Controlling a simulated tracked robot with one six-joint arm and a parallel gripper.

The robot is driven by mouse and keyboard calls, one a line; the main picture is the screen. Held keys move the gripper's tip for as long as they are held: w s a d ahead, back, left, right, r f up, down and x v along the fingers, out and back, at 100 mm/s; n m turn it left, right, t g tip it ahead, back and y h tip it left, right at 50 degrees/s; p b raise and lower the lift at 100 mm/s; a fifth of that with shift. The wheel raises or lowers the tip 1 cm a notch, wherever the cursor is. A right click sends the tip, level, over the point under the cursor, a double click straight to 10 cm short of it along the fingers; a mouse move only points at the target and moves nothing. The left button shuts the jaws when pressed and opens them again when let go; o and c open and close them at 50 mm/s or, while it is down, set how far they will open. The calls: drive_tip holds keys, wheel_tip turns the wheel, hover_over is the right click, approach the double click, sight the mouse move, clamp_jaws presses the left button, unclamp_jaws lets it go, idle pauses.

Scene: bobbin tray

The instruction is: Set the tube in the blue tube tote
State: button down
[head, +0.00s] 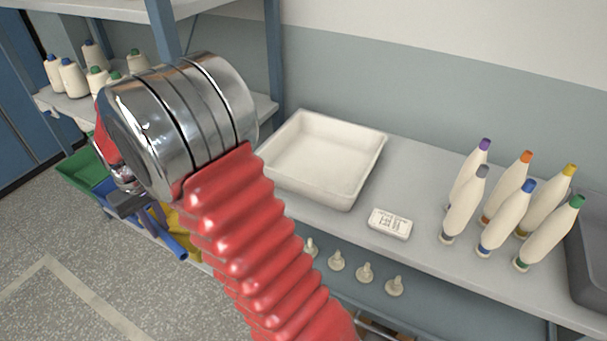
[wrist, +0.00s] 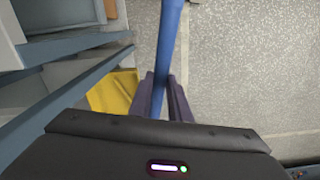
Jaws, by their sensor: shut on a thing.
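My gripper (head: 135,203) is shut on a blue tube (head: 171,236), in front of the totes at the left of the head view. In the wrist view the tube (wrist: 169,45) runs up from between the dark fingers (wrist: 165,98) toward the top edge, over the floor. The blue tube tote (head: 103,187) shows only in part in the head view, between the green and yellow totes, mostly hidden behind my arm and gripper. The tube appears apart from it, but the exact gap cannot be told.
A green tote (head: 82,170) is left of the blue one, a yellow tote (head: 190,232) right; yellow also shows in the wrist view (wrist: 114,95). A white tray (head: 362,165), a small white box (head: 390,224) and several yarn cones (head: 546,208) stand on the bench. Floor at left is clear.

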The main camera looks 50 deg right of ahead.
drive_tip(key=shift+d, duration=0.15)
drive_tip(key=s+d+r+n, duration=0.3)
drive_tip(key=d+r, duration=0.4)
drive_tip(key=d, duration=0.6)
drive_tip(key=s+d+r+n, duration=0.2)
drive_tip(key=d+r, duration=0.4)
drive_tip(key=d, duration=0.6)
drive_tip(key=s+d+m, duration=1)
drive_tip(key=s+d, duration=0.4)
drive_tip(key=s, duration=0.3)
drive_tip(key=s+d+m, duration=1)
drive_tip(key=s+d, duration=0.5)
drive_tip(key=s, duration=0.2)
drive_tip(key=shift+d+f+m, duration=0.25)
drive_tip(key=shift+f+m, duration=0.05)
drive_tip(key=shift+s, duration=0.1)
hover_over(399, 183)
drive_tip(key=shift+f, duration=3.1)
